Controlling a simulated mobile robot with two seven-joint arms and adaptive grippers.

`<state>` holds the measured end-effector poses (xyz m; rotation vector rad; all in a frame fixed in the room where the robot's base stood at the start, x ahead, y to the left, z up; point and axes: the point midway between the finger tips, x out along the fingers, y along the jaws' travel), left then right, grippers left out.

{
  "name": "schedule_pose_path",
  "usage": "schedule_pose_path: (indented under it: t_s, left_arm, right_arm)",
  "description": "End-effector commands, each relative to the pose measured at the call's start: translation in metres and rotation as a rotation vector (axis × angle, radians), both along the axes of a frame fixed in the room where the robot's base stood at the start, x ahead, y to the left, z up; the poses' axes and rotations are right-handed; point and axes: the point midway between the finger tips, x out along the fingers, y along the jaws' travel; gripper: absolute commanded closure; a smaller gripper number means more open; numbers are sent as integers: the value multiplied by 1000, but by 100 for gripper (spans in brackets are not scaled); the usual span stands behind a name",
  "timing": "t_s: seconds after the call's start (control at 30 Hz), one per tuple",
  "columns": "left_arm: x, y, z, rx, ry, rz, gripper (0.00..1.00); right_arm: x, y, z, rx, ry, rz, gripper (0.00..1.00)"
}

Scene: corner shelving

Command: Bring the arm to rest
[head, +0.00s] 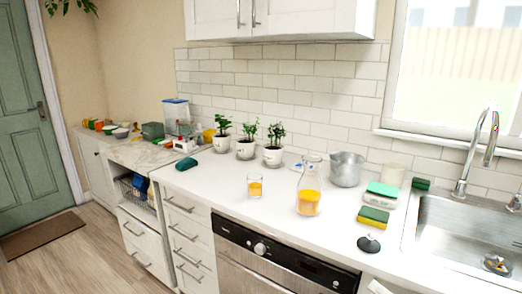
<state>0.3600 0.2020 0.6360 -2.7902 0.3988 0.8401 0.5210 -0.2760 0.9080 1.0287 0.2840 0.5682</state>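Neither of my arms nor either gripper shows in the head view. The white counter (220,183) runs across the middle of the view. On it a glass (255,187) with some orange liquid stands upright. A glass carafe (309,192), partly filled with orange liquid, stands upright to its right.
A grey metal pot (346,169), sponges (373,218) and a black stopper-like piece (369,244) sit near the sink (460,250) and its tall faucet (484,150). Several potted plants (273,155) line the tiled wall. Upper cabinets (300,20) hang above.

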Motion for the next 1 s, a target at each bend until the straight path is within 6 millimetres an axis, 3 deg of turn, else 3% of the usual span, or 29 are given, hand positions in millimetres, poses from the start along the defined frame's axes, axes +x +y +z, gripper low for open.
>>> schedule_pose_path:
  t_s: [0.03, 0.17, 0.3, 0.43, 0.63, 1.0]
  left_arm:
    - [-1, 0, -1, 0, 2, -1, 45]
    - [-4, 0, -3, 0, 7, 0, 45]
    - [-5, 0, -4, 1, 9, 0, 45]
    - [-5, 0, -4, 1, 11, -1, 45]
    - [-6, 0, -5, 1, 12, -1, 45]
    - [-6, 0, -5, 1, 12, -1, 45]
  right_arm:
    - [-7, 2, -28, 141, 123, -59, 33]
    - [-32, 6, -103, 543, 464, -237, 33]
    - [-77, 23, -183, 978, 797, -447, 33]
    - [-121, 46, -235, 1298, 1017, -620, 33]
    - [-161, 71, -271, 1558, 1177, -774, 33]
    - [-165, 74, -275, 1589, 1194, -791, 33]
